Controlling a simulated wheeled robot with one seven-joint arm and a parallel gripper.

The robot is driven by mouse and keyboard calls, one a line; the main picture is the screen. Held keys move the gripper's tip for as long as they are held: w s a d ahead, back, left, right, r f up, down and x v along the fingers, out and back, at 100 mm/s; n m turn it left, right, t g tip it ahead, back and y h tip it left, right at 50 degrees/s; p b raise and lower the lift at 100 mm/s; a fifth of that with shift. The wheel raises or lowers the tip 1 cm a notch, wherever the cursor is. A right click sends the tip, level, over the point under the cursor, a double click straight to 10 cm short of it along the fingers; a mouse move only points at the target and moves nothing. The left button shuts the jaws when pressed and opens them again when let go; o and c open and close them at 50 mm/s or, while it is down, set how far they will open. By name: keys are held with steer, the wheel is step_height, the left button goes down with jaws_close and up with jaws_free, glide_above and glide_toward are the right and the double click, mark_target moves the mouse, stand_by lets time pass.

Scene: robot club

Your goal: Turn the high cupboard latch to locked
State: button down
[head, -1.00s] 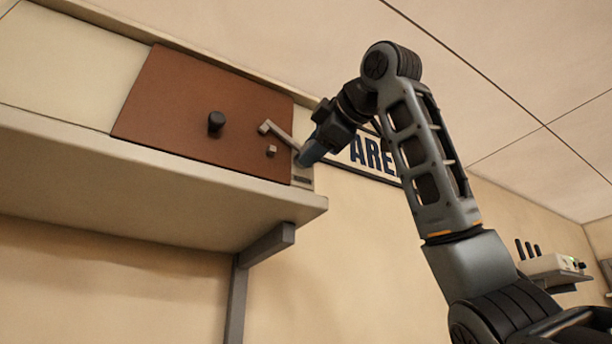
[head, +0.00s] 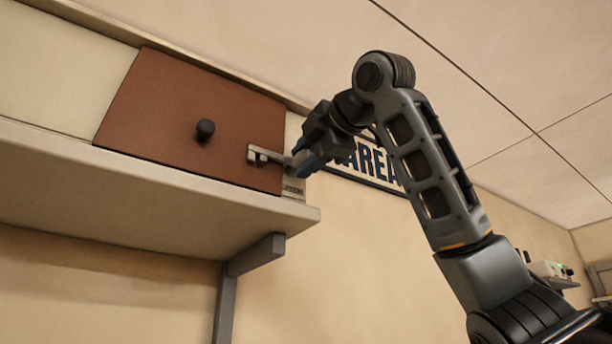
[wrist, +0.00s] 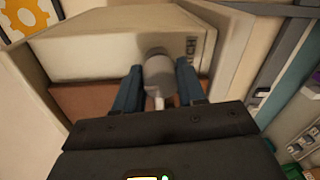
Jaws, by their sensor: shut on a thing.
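The brown cupboard door (head: 190,120) has a round black knob (head: 205,129). A pale grey latch arm (head: 262,154) lies nearly level across the door's right edge, its hooked end at the small catch block on the door. The latch's grey base plate (head: 293,187) is on the frame to the right. My gripper (head: 300,163) is at the latch's right end, its blue fingers around the handle. In the wrist view, a rounded grey latch handle (wrist: 158,72) sits between the two fingers. The fingers hide part of the latch, so full seating on the catch cannot be told.
A cream shelf (head: 150,185) runs under the cupboard, on a grey bracket (head: 250,256). A sign reading AREA (head: 375,166) hangs on the wall behind my arm. The ceiling is close above. Free air lies below and right of the shelf.

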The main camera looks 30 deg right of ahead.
steer(key=shift+a+f, duration=0.1)
steer(key=shift+f, duration=0.05)
steer(key=c, duration=0.7)
jaws_free()
steer(key=shift+o, duration=0.2)
steer(key=shift+s, duration=0.1)
steer(key=s+b, duration=0.2)
steer(key=s, duration=0.5)
steer(key=shift+s+r, duration=0.3)
steer(key=shift+r, duration=0.1)
